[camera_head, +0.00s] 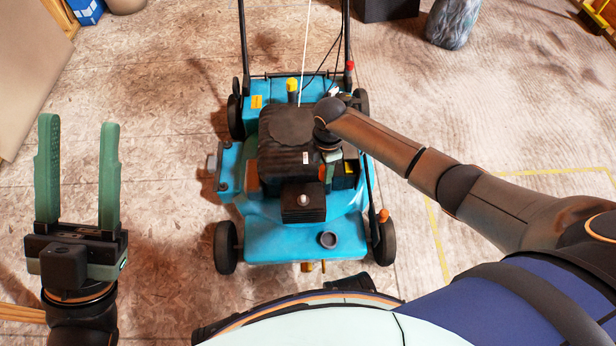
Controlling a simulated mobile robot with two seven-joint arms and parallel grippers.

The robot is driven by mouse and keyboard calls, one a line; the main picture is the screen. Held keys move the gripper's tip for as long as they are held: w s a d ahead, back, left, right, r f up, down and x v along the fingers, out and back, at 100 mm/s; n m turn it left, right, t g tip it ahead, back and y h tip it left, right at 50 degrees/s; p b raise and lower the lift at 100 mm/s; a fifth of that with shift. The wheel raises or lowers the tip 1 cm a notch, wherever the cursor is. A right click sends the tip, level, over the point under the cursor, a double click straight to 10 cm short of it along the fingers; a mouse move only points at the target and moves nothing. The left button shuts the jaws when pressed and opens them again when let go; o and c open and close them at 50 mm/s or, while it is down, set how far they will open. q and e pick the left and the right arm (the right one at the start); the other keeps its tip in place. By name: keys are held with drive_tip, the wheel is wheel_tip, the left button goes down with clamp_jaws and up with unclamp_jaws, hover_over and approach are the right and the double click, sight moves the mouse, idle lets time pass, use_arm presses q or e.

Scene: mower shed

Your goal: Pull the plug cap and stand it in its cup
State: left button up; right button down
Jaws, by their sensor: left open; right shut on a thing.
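My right gripper (328,182) reaches down over the right side of the mower's engine (285,140), with its green fingers partly hidden under its own wrist. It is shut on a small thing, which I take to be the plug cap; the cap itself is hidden. A small pale metal tip (303,200), likely the spark plug, shows on the black block in front of the engine. A small round grey cup (328,240) stands on the blue front deck and looks empty. My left gripper (78,165) is open and empty, fingers upward, left of the mower.
The blue mower (262,240) stands on a worn board floor, its wheels around the deck. A yellow cap (292,85) rises behind the engine.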

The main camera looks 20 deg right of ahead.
use_arm(q)
wheel_tip(320, 180, up, 8)
drive_tip(key=p, duration=0.6)
drive_tip(key=shift+a+m+p, duration=0.2)
drive_tip(key=shift+m+p, duration=0.1)
drive_tip(key=shift+p, duration=0.1)
use_arm(e)
drive_tip(key=d+r, duration=0.7)
drive_tip(key=d, duration=0.1)
use_arm(q)
drive_tip(key=shift+f, duration=0.15)
use_arm(e)
drive_tip(key=shift+s+r, duration=0.1)
